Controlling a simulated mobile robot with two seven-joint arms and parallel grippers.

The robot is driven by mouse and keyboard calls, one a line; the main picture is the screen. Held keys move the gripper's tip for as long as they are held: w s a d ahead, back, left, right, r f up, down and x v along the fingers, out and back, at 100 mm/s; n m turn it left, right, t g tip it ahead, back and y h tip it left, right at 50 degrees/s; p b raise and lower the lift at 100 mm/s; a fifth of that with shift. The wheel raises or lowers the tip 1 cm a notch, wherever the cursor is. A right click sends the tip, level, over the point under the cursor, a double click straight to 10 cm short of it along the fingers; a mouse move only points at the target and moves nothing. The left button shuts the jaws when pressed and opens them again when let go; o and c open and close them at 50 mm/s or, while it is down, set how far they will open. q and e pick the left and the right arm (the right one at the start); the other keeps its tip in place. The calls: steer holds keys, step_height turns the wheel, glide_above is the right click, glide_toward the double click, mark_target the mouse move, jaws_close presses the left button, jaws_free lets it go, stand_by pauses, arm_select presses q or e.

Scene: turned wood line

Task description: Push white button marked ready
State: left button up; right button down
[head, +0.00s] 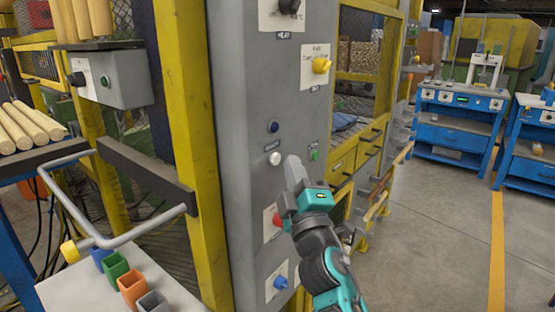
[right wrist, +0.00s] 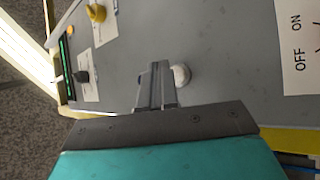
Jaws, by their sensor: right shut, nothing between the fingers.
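The white button (head: 274,158) sits on the front of a tall grey control cabinet (head: 250,110). My right gripper (head: 292,160) is just right of it in the head view, shut and empty, its fingers pointing up toward the panel. In the right wrist view the white button (right wrist: 181,75) shows right beside the tips of my shut right gripper (right wrist: 157,70). I cannot tell whether the tips touch the button. No lettering by the button can be read. My left gripper is not in view.
A blue button (head: 274,127) is just above the white one, and a green one (head: 314,155) is to the right. A red knob (head: 278,219) and a blue knob (head: 281,283) sit lower. A yellow knob (head: 321,65) is higher. A yellow post (head: 187,120) stands left.

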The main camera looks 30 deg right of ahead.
steer(key=shift+w, duration=0.15)
steer(key=shift+w+a, duration=0.2)
steer(key=shift+w, duration=0.1)
steer(key=shift+w+a, duration=0.1)
steer(key=shift+w, duration=0.2)
stand_by(0.8)
steer(key=shift+s, duration=0.1)
steer(key=shift+s+d, duration=0.25)
steer(key=shift+s, duration=0.4)
steer(key=s, duration=0.1)
steer(key=s+d, duration=0.1)
steer(key=s, duration=0.1)
steer(key=s+d, duration=0.1)
steer(key=shift+s, duration=0.3)
steer(key=shift+p, duration=0.3)
stand_by(0.6)
